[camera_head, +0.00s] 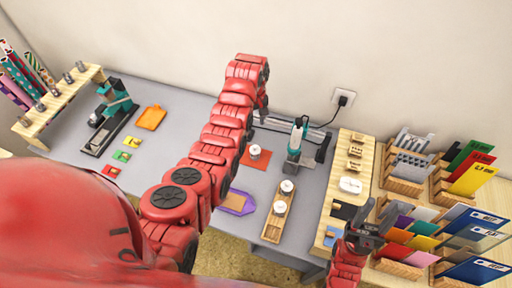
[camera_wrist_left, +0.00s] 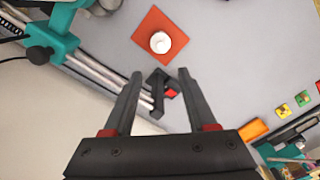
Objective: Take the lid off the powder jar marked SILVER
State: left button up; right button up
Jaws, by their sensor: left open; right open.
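A small white-lidded jar (camera_head: 255,150) stands on an orange-red mat (camera_head: 262,161) on the grey table; it also shows in the left wrist view (camera_wrist_left: 160,42). Two similar white-lidded jars, a farther one (camera_head: 287,186) and a nearer one (camera_head: 280,207), stand on a wooden tray (camera_head: 270,228). No marking is readable, so I cannot tell which jar is SILVER. My left gripper (camera_wrist_left: 160,74) is open and empty, apart from the mat jar, which lies beyond its fingertips; the arm mostly hides it in the head view. My right gripper (camera_head: 372,222) is open and empty at the right.
A teal press (camera_head: 297,140) and a rail device stand at the back, close to the left gripper. Racks of coloured cards (camera_head: 430,235) crowd the right. An orange pad (camera_head: 151,117) lies at the left.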

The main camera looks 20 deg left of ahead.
pick_arm(q)
jog(key=b, duration=0.2)
send_over(255, 146)
jog(key=f, duration=0.8)
jog(key=shift+w+a, duration=0.2)
jog(key=shift+w, duration=0.2)
jog(key=shift+s+f, duration=0.1)
jog(key=shift+f, duration=0.25)
jog(key=f, duration=0.1)
jog(key=f+b, duration=0.1)
jog(key=f, duration=0.2)
jog(key=shift+s+d+f+b, duration=0.2)
jog(key=shift+s+f+b, duration=0.05)
jog(key=shift+f+b, duration=0.1)
jog(key=shift+r, duration=0.1)
grip_shut()
